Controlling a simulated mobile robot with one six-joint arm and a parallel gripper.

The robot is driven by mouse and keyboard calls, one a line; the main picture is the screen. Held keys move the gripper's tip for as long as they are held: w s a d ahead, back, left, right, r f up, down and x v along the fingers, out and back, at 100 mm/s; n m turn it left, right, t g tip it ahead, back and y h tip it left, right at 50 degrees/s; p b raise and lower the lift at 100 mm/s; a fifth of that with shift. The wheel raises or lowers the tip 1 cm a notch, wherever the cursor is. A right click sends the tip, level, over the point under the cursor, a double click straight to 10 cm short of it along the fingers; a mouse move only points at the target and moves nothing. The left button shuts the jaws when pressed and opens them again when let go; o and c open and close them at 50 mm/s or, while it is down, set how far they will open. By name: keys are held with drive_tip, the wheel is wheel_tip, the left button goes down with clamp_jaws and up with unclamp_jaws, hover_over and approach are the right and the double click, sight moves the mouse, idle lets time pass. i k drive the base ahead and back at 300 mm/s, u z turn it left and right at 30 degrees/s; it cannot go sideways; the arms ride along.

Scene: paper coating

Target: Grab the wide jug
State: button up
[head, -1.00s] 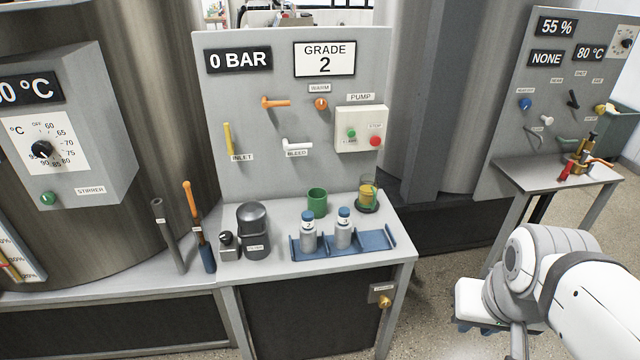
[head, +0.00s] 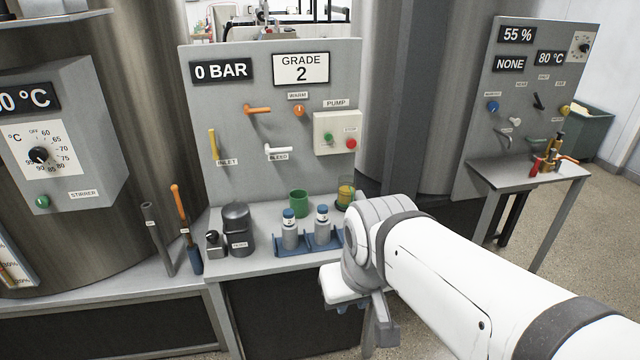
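No vessel in view is labelled as the wide jug, and I cannot tell which one it is. A green, open-topped cup (head: 299,203) stands upright at the back of the small grey bench. To its right, a clear vessel with yellow contents (head: 344,193) is partly hidden behind my wrist. My gripper (head: 352,306) hangs in front of the bench's front right corner, apart from both vessels. The wrist and white arm cover most of it, so its opening does not show. I see nothing held in it.
Two labelled grey bottles (head: 290,230) stand in a blue rack (head: 280,249) at the bench front. A dark cylinder (head: 238,229) and orange-handled tool (head: 181,205) stand left. The grey panel (head: 230,125) rises behind. A side table (head: 500,175) stands right.

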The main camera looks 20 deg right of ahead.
sight(348, 194)
drive_tip(key=z, duration=0.05)
drive_tip(key=i, duration=1.5)
drive_tip(key=u, duration=0.05)
